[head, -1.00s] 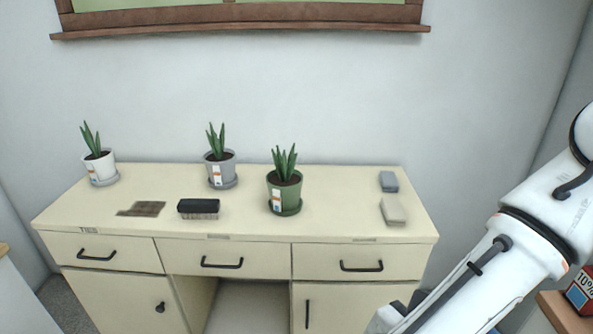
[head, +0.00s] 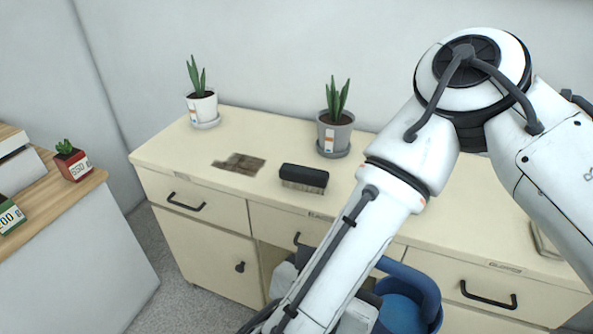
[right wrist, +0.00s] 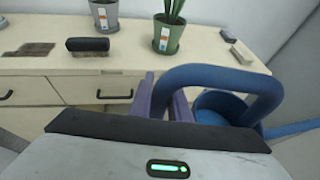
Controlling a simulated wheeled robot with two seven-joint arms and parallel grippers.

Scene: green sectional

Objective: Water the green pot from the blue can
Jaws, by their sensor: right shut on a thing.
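The blue can (head: 405,306) hangs low in front of the desk's drawers in the head view. Its blue handle and round open body also fill the right side of the right wrist view (right wrist: 255,88). My right gripper (right wrist: 163,98) is shut on the can's handle. In the head view my own arm hides most of this gripper. The green pot (right wrist: 167,38), with a spiky plant and a label, stands on the desk beyond the gripper in the wrist view. In the head view my arm hides it. My left gripper is not in view.
The cream desk (head: 225,185) holds a white pot (head: 203,108), a grey pot (head: 333,137), a black-topped brush (head: 304,177) and a brown patch (head: 239,163). Two small blocks (right wrist: 238,48) lie right of the green pot. A side counter (head: 75,195) stands at left.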

